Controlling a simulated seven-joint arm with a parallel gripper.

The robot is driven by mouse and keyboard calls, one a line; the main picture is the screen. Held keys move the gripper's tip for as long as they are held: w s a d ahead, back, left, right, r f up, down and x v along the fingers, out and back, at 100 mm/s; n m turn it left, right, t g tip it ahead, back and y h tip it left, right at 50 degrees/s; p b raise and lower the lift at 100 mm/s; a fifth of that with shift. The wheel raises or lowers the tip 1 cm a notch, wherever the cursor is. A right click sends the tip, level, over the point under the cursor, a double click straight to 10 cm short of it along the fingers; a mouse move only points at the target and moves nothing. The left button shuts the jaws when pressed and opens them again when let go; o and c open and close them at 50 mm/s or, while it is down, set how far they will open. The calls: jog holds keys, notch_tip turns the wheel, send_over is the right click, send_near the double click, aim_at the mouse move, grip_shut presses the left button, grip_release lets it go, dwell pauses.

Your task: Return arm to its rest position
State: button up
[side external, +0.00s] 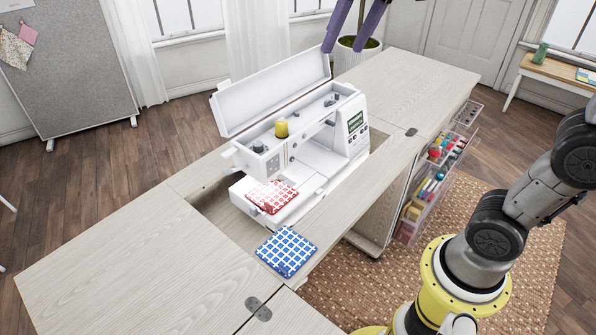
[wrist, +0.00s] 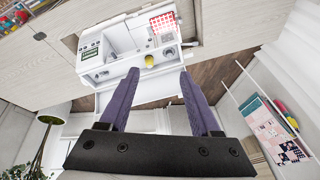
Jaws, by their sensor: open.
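My gripper (wrist: 154,92) is open and empty, with its two purple fingers spread apart in the wrist view. In the side external view, the purple fingers (side external: 355,25) show at the top edge, high above the cabinet and behind the sewing machine; the rest of the gripper is out of frame. The white sewing machine (side external: 318,155) sits in the cabinet opening with its lid up, and it also shows in the wrist view (wrist: 118,68). Nothing touches the fingers.
A red checked cloth (side external: 272,196) lies on the machine's bed. A blue checked cloth (side external: 287,251) lies on the cabinet top (side external: 130,255) in front. Clear drawers (side external: 428,190) with sewing supplies hang open at right. A potted plant (side external: 357,52) stands behind the cabinet.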

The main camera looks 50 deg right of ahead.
jog(key=s+f+n+t, duration=0.1)
jog(key=s+f+n, duration=0.3)
jog(key=s+f, duration=1)
jog(key=shift+s+d+f+n, duration=0.15)
jog(key=shift+s+f+n, duration=0.15)
jog(key=shift+s, duration=0.7)
